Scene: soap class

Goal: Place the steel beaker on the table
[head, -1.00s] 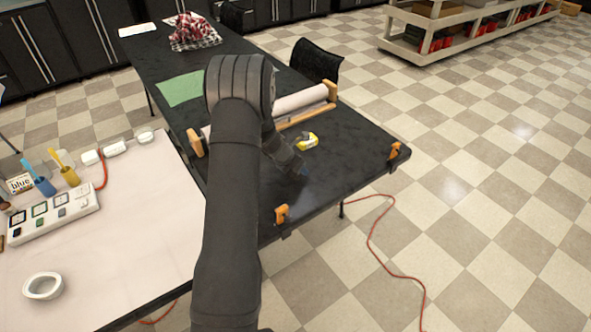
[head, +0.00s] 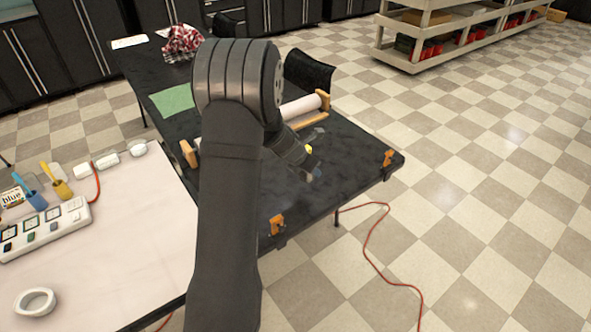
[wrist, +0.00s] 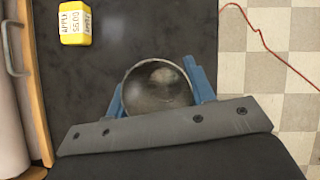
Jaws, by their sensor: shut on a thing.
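The steel beaker (wrist: 158,85) is round and shiny, seen from above into its open mouth in the wrist view. My gripper (wrist: 156,92) has its two blue fingers on either side of it and is shut on it. The black table (wrist: 140,35) lies beneath; whether the beaker touches it or hangs above it I cannot tell. In the head view my gripper (head: 312,171) is over the near right part of the black table (head: 345,160), and my arm hides most of the beaker.
A yellow labelled block (wrist: 75,22) lies on the table ahead and left of the beaker. A paper roll (head: 302,106) in a wooden holder is at the left in the wrist view. Orange clamps (head: 277,224) grip the table edge. The table beside the beaker looks clear.

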